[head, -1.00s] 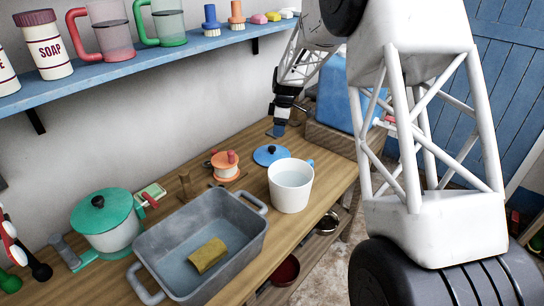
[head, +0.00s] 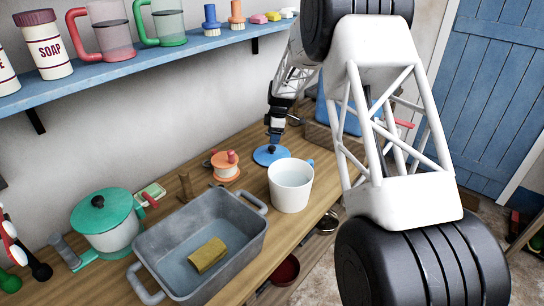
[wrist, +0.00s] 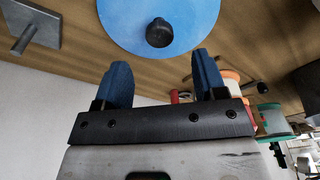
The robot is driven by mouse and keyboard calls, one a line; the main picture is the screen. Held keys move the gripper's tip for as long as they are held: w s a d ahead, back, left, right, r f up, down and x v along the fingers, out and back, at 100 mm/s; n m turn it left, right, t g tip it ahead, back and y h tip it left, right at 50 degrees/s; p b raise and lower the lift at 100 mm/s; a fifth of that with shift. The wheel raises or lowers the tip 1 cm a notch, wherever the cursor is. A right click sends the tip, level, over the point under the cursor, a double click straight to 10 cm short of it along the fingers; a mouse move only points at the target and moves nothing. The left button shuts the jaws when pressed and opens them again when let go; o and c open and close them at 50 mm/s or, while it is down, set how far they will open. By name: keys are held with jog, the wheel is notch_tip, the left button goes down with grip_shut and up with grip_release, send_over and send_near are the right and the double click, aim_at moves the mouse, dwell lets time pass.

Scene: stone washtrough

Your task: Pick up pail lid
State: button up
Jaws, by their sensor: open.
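The pail lid (head: 270,156) is a flat blue disc with a black knob, lying on the wooden worktop behind the white pail (head: 291,186). In the wrist view the blue lid (wrist: 160,18) fills the top middle, with its black knob (wrist: 159,32) ahead of the gap between my fingers. My gripper (head: 275,140) is just above the lid in the head view. In the wrist view my gripper (wrist: 162,82) shows two blue fingers spread apart with nothing between them. The knob is small and partly merged with the gripper in the head view.
A grey metal basin (head: 200,240) with a yellow sponge (head: 208,255) stands at front left. An orange-lidded pot (head: 225,165) is left of the lid, and a teal-lidded pot (head: 104,222) is farther left. A blue shelf (head: 150,58) runs above the worktop. A blue box (head: 322,112) stands behind.

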aim_at(272, 147)
jog(key=shift+a+f, duration=0.1)
jog(key=shift+f, duration=0.8)
jog(key=shift+a+f, duration=0.15)
jog(key=shift+f, duration=1.15)
jog(key=shift+a+f, duration=0.15)
jog(key=shift+f, duration=1.1)
jog(key=c, duration=1)
jog(key=shift+r, duration=5)
jog(key=shift+s, duration=0.1)
